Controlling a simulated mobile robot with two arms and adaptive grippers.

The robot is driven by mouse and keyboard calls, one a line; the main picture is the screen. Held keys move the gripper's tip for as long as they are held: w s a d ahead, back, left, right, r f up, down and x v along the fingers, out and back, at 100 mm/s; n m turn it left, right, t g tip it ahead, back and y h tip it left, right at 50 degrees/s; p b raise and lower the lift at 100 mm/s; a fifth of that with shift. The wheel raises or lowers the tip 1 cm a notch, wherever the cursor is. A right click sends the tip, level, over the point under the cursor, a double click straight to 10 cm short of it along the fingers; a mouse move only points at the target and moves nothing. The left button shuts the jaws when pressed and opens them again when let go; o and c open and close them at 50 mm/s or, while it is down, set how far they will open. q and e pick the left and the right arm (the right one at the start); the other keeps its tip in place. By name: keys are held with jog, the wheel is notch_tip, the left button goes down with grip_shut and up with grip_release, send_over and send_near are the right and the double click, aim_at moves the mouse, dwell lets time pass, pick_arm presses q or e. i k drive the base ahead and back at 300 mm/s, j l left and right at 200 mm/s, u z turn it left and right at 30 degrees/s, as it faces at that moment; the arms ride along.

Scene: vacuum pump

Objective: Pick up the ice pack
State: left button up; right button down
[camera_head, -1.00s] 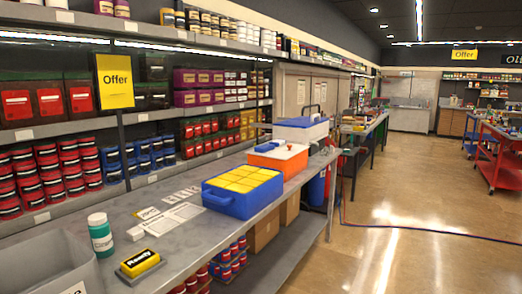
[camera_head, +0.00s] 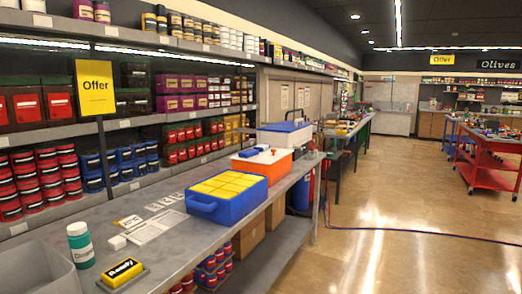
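I cannot tell for certain which thing is the ice pack. A small blue piece (camera_head: 250,152) lies on the white top of an orange box (camera_head: 275,168) on the grey counter; it is too small to identify. A blue-and-white cooler-like box (camera_head: 284,137) stands behind the orange box. A blue crate (camera_head: 233,203) holding several yellow blocks stands in front of it. Neither of my grippers shows in the head view.
The grey counter (camera_head: 172,236) also bears a green-white bottle (camera_head: 79,246), a black-and-yellow block (camera_head: 122,272), papers and a grey bin (camera_head: 32,272). Stocked shelves rise behind. A hose crosses the otherwise clear floor (camera_head: 420,190) at right. A red cart (camera_head: 486,178) stands far right.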

aim_at(262, 148)
jog(key=i+l+z, duration=0.25)
jog(key=i, duration=0.25)
jog(key=i+l+z, duration=0.55)
jog(key=i, duration=0.5)
jog(key=i+z, duration=0.25)
jog(key=i, duration=0.3)
